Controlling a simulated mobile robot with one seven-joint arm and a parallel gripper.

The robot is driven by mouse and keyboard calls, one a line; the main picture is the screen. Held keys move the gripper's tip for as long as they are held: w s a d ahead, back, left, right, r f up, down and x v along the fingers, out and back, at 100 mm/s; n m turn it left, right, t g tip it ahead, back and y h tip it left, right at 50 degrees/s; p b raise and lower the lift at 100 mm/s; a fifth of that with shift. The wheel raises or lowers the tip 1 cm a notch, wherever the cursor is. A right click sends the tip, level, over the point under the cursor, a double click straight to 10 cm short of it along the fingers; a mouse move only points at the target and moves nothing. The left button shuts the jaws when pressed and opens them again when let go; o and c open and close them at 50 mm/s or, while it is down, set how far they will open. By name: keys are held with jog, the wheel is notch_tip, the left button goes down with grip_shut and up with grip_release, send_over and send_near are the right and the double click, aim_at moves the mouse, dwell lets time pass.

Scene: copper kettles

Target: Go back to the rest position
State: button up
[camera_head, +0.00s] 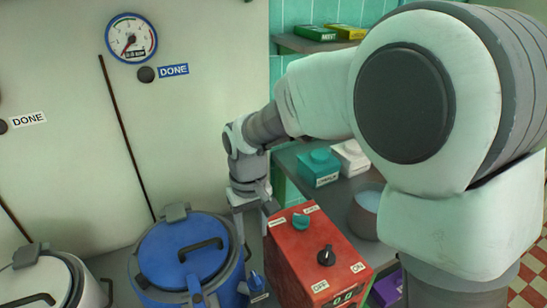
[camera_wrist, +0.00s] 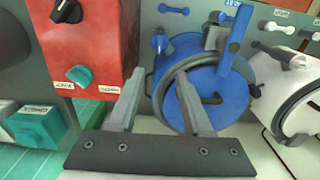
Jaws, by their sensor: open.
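My gripper (camera_head: 252,232) points down between the blue lidded kettle (camera_head: 188,250) and the red control box (camera_head: 315,252). Its fingers are apart, with nothing seen between them. In the wrist view my gripper (camera_wrist: 157,85) has its two fingers spread in front of the blue kettle (camera_wrist: 208,100), with the red control box (camera_wrist: 95,30) at the left. I cannot tell whether a finger touches either one. My arm reaches in from the right in the head view and hides part of the shelf and wall.
A white kettle (camera_head: 75,280) stands at the lower left. A gauge (camera_head: 131,38) and "DONE" labels are on the pale wall. A green box (camera_head: 318,168), a white box (camera_head: 350,157) and a grey pot (camera_head: 366,212) stand behind the control box. Boxes (camera_head: 316,32) lie on a high shelf.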

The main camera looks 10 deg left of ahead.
jog(key=s+d+r+m+t, duration=0.2)
jog(key=s+d+r, duration=0.2)
jog(key=d, duration=0.3)
jog(key=s+d+r+m+t, duration=0.1)
jog(key=s+d+r+m, duration=0.1)
jog(key=s+d+r, duration=0.3)
jog(key=s+d+r+m+t, duration=0.2)
jog(key=s+d+r, duration=0.2)
jog(key=d, duration=0.7)
jog(key=shift+s+d+r+t, duration=0.2)
jog(key=shift+s+d+t, duration=0.1)
jog(key=shift+s, duration=0.25)
